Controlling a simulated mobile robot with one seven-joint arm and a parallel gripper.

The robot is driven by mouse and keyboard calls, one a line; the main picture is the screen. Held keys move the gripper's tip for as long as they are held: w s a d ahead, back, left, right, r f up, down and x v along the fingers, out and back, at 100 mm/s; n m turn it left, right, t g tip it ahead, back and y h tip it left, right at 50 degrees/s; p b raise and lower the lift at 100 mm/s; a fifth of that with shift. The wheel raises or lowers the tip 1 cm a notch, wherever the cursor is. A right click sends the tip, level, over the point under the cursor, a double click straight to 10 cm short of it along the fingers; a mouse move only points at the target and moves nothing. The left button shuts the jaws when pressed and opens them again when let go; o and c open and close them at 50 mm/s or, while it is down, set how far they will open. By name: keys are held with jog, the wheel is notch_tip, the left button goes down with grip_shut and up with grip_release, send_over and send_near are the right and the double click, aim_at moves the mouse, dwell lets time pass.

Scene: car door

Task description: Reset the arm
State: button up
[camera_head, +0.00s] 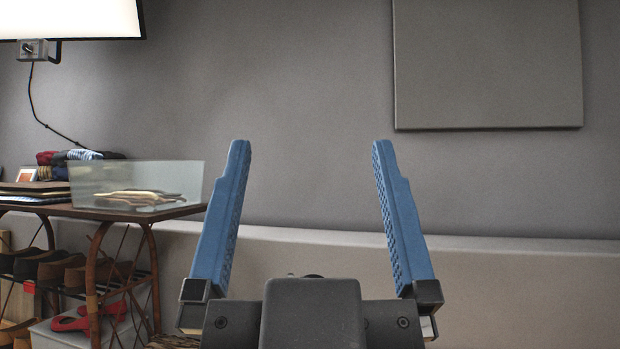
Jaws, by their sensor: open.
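My gripper (310,158) is in the lower middle of the head camera view. Its two blue ridged fingers point up and stand wide apart, with nothing between them but the grey wall behind. Its dark grey body fills the bottom middle of the picture. No car door shows in this view.
A wooden side table (150,212) stands at the left, with a glass box (180,180) and folded cloths (75,155) on top and shoes (60,272) below. A lit panel (65,18) hangs upper left. A grey panel (487,65) is on the wall. A pale ledge (530,290) runs behind my gripper.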

jog(key=shift+s+r, duration=0.2)
jog(key=shift+s, duration=0.05)
notch_tip(320, 180, up, 21)
jog(key=p, duration=2.1)
jog(key=shift+a, duration=0.1)
